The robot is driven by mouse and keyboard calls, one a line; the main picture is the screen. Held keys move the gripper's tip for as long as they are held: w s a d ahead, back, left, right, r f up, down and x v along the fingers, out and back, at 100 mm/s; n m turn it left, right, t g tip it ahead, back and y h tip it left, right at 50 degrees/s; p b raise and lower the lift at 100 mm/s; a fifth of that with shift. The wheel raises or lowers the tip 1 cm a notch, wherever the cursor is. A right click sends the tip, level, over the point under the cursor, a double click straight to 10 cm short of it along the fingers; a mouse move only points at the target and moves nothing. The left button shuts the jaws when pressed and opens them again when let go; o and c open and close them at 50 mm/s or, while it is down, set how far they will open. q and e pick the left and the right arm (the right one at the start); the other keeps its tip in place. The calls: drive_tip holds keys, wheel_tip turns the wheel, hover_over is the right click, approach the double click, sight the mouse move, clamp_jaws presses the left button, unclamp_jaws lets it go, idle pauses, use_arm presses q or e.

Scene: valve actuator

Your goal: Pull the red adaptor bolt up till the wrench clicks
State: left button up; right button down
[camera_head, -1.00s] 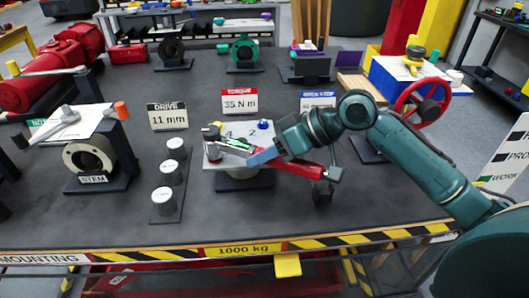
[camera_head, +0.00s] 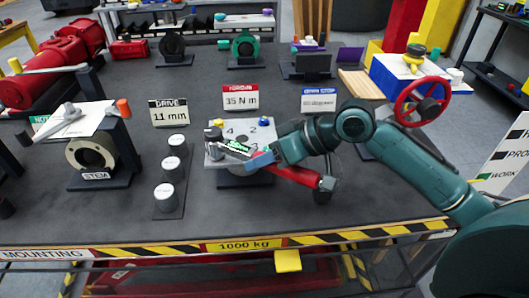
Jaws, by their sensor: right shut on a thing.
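The torque wrench has a dark grey head (camera_head: 213,134), a body with a green display (camera_head: 237,146) and a red handle (camera_head: 297,175). Its head sits over the left side of the pale numbered adaptor plate (camera_head: 225,165). My right gripper (camera_head: 257,159) is shut on the wrench between display and red handle. A yellow bolt (camera_head: 218,122) and a blue bolt (camera_head: 264,121) stand at the plate's back corners. I cannot make out the red adaptor bolt separately; the wrench and gripper cover that part of the plate. My left gripper is not in view.
Three white-topped sockets (camera_head: 168,168) stand left of the plate. The STEM block (camera_head: 92,155) is further left. Cards reading 11 mm (camera_head: 169,113) and 35 N m (camera_head: 240,98) stand behind. A blue box with a red handwheel (camera_head: 421,103) is at the right. The front table strip is clear.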

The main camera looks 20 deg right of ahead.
drive_tip(key=shift+s+a+r+m+t+p, duration=0.15)
drive_tip(key=shift+s+a+m+t+p, duration=0.25)
drive_tip(key=shift+p, duration=0.4)
drive_tip(key=shift+w+a+h, duration=0.1)
drive_tip(key=shift+h, duration=0.2)
drive_tip(key=shift+s+a+m+t+h+p, duration=0.35)
drive_tip(key=shift+a+m+p, duration=0.15)
drive_tip(key=shift+m+p, duration=0.15)
drive_tip(key=shift+s+a+m+t+h+p, duration=0.25)
drive_tip(key=shift+a+m+t+p, duration=0.1)
drive_tip(key=shift+a+m+p, duration=0.3)
drive_tip(key=shift+d, duration=0.15)
drive_tip(key=shift+r, duration=0.15)
